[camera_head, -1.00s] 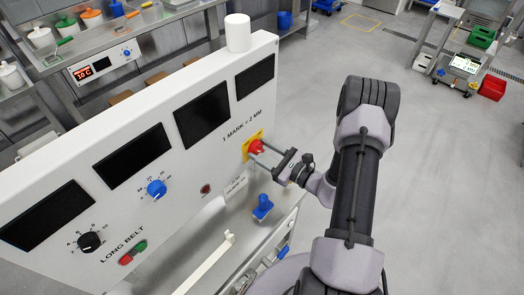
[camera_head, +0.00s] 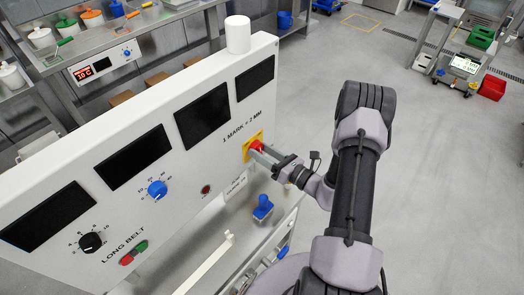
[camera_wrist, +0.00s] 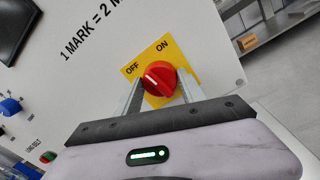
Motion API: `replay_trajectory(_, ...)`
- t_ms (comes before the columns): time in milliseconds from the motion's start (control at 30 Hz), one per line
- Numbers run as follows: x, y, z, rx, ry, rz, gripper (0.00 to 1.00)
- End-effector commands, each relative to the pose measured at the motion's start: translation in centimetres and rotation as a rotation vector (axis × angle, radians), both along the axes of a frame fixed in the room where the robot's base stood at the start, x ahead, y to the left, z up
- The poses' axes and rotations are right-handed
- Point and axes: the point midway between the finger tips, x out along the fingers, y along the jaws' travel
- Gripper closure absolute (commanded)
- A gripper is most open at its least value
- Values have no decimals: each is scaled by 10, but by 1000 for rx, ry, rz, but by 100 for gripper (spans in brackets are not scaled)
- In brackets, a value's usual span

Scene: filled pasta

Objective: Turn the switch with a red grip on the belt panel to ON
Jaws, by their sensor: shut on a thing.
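The switch with the red grip (camera_head: 256,145) sits on a yellow plate (camera_wrist: 183,57) on the white belt panel. In the wrist view, the round red grip (camera_wrist: 158,79) has a white line pointing to the upper left, toward the OFF print (camera_wrist: 132,68). The ON print (camera_wrist: 162,48) is to the right of OFF. My gripper (camera_head: 262,153) reaches the switch from the right. In the wrist view, my gripper's (camera_wrist: 158,88) two fingers stand either side of the red grip and are shut on it. The fingertips are partly hidden.
The panel (camera_head: 140,215) also carries dark screens, a blue knob (camera_head: 157,190), a black knob (camera_head: 90,243) and a green and red switch (camera_head: 134,252). A blue-handled part (camera_head: 262,208) stands below my gripper.

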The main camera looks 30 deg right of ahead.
Motion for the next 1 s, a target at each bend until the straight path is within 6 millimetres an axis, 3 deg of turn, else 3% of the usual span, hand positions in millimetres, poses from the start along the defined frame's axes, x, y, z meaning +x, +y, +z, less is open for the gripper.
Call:
replay_trajectory(600,0,1,0,542,198,0,93)
replay_trajectory(1000,-1,1,-1,812,295,1,93)
